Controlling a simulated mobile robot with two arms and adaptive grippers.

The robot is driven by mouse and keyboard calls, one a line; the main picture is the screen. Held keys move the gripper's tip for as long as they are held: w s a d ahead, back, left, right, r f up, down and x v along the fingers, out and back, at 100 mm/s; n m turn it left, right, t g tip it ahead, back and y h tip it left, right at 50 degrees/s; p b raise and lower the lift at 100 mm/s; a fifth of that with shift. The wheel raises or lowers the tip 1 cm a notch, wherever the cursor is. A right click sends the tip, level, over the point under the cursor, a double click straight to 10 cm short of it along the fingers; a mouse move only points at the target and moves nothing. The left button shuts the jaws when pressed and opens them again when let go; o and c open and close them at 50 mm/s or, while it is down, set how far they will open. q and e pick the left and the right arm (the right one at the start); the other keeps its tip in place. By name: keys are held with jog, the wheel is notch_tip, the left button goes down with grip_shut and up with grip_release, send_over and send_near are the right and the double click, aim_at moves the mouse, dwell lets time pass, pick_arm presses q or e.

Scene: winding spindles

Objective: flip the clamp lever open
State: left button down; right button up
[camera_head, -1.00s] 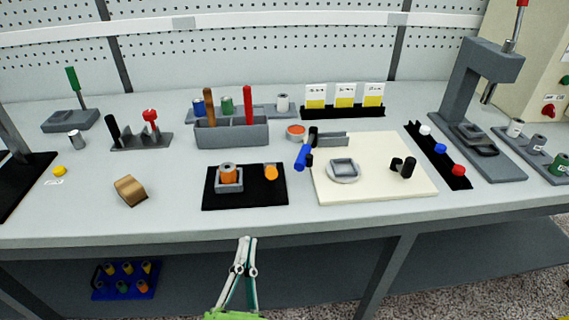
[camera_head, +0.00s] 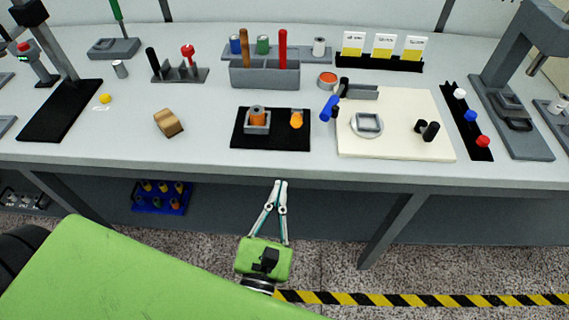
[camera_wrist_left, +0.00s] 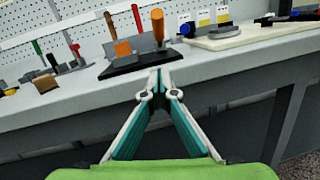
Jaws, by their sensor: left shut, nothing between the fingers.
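An orange handle (camera_head: 296,119) stands at the right of a black mat (camera_head: 240,142) near the table's front edge; it stands upright in the left wrist view (camera_wrist_left: 158,27). A blue handle (camera_head: 328,108) tilts at the left edge of a cream board (camera_head: 400,148). I cannot tell which handle is the clamp lever. My left gripper (camera_head: 281,182) is shut and empty at the table's front edge, below the mat in the picture and apart from both handles. It shows in the left wrist view (camera_wrist_left: 157,71). My right gripper is out of view.
A grey tool bin (camera_head: 264,76) stands behind the mat. A wooden piece (camera_head: 168,123) lies to the left. The cream board carries a round grey seat (camera_head: 367,123) and a black fixture (camera_head: 428,130). A dark strip with colored knobs (camera_head: 470,116) is on the right.

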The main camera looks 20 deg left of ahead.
aim_at(287, 163)
pick_arm(q)
jog(key=w+p, duration=0.1)
jog(key=w, duration=0.2)
jog(key=w+a+r+p, duration=0.1)
jog(key=w, duration=0.1)
jog(key=w+p, duration=0.1)
jog(key=w, duration=0.2)
jog(key=shift+w+a+r, duration=0.15)
jog(key=shift+w+r, duration=0.2)
jog(key=shift+w+r+p, duration=0.8)
jog(key=shift+w+r, duration=0.1)
jog(key=shift+w+r+p, duration=0.35)
jog(key=shift+w+r, duration=0.1)
